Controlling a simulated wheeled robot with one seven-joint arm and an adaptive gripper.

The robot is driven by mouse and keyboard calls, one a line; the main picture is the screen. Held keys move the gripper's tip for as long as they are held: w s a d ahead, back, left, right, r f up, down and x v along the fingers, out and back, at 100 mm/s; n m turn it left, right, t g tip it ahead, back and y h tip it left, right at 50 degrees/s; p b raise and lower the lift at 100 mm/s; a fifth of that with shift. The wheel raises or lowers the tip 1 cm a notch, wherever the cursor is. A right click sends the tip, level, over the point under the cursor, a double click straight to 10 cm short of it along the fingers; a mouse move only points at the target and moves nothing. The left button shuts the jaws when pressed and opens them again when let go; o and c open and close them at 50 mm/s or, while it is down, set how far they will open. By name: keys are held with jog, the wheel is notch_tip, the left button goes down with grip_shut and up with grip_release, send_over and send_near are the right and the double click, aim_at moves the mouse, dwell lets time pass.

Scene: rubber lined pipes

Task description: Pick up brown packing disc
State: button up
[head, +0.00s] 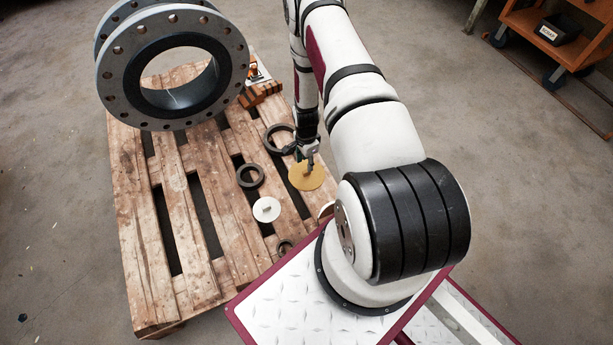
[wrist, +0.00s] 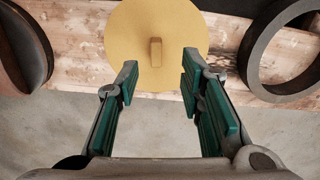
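The brown packing disc (head: 308,183) is a flat tan-yellow disc near the right edge of the wooden pallet (head: 147,260). In the wrist view the disc (wrist: 128,32) shows a small upright tab (wrist: 155,52) at its middle. My gripper (head: 310,161) is over the disc in the head view and covers part of it. In the wrist view my gripper (wrist: 159,78) is open, with green-padded fingers apart and nothing between them. The tab lines up with the gap between the fingers, a little beyond the fingertips. I cannot tell the exact height left above the disc.
A white disc with a tab (head: 266,210), a dark ring (head: 241,180) and a larger dark ring (head: 268,143) lie close by. A big flanged pipe (head: 110,75) stands on the pallet, with an orange-and-black object (head: 260,93) beside it. Gaps separate the slats.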

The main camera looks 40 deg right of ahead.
aim_at(307, 173)
jog(key=f+b, duration=0.1)
jog(key=f, duration=0.1)
jog(key=f+b, duration=0.1)
jog(key=f, duration=0.2)
jog(key=shift+s+d+f+b, duration=0.1)
jog(key=shift+s+f+b, duration=0.2)
jog(key=shift+b, duration=0.1)
jog(key=shift+r, duration=0.1)
grip_shut()
